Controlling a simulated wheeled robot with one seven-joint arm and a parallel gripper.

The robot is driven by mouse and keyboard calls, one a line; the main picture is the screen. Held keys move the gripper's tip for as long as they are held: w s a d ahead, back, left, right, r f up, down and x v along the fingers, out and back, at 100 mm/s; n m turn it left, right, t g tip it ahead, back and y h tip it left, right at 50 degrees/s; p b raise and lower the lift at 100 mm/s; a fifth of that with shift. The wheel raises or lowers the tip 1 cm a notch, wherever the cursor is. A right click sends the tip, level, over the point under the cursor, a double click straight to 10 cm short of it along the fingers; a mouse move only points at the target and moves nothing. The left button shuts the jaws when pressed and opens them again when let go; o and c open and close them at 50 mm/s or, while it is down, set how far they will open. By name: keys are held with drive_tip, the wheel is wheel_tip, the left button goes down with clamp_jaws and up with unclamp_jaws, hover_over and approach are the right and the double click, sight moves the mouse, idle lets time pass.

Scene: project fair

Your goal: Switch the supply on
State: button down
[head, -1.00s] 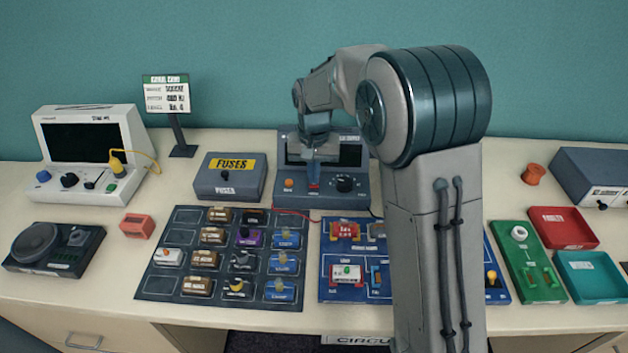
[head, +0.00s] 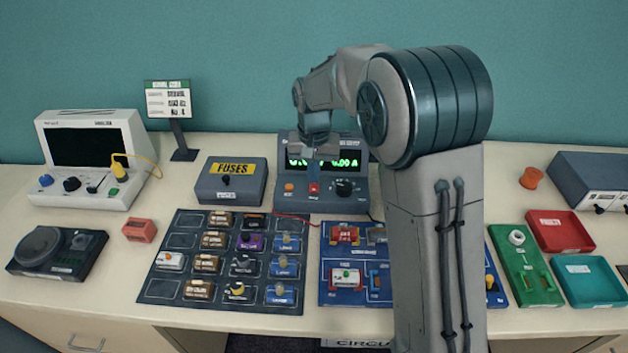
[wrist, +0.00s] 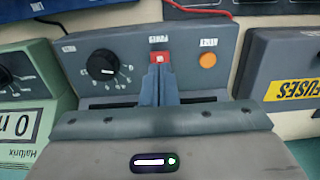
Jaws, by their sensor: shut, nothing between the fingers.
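The bench supply (head: 326,192) is a grey-blue box at the back middle of the table. Its display (head: 338,159) is lit with green digits, including "0.00 A", partly hidden by my gripper. On its front are an orange button (head: 289,187), a red power switch (head: 314,189) and a black knob (head: 344,187). My gripper (wrist: 159,68) is shut and empty, with its fingertips right at the red switch (wrist: 159,57) in the wrist view. I cannot tell whether they touch it. In the head view my gripper (head: 314,172) hangs just above the switch.
A fuses box (head: 230,189) stands close left of the supply. A dark parts mat (head: 180,240) and a blue circuit board (head: 330,265) lie in front. A scope (head: 90,130) is at far left. Red (head: 562,232) and teal (head: 590,280) trays are at right.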

sight(314, 190)
wheel_tip(314, 190, up, 5)
drive_tip(key=p, duration=0.3)
drive_tip(key=shift+f, duration=0.15)
idle(0.4)
drive_tip(key=s+d+r+t, duration=0.1)
drive_tip(key=s+d+r, duration=0.6)
drive_tip(key=s+d, duration=0.25)
drive_tip(key=s+d+t, duration=0.1)
drive_tip(key=s+d, duration=0.2)
drive_tip(key=s, duration=0.5)
drive_tip(key=s+d+t, duration=0.1)
drive_tip(key=s+d, duration=0.2)
drive_tip(key=s, duration=0.5)
drive_tip(key=shift+s+f, duration=0.25)
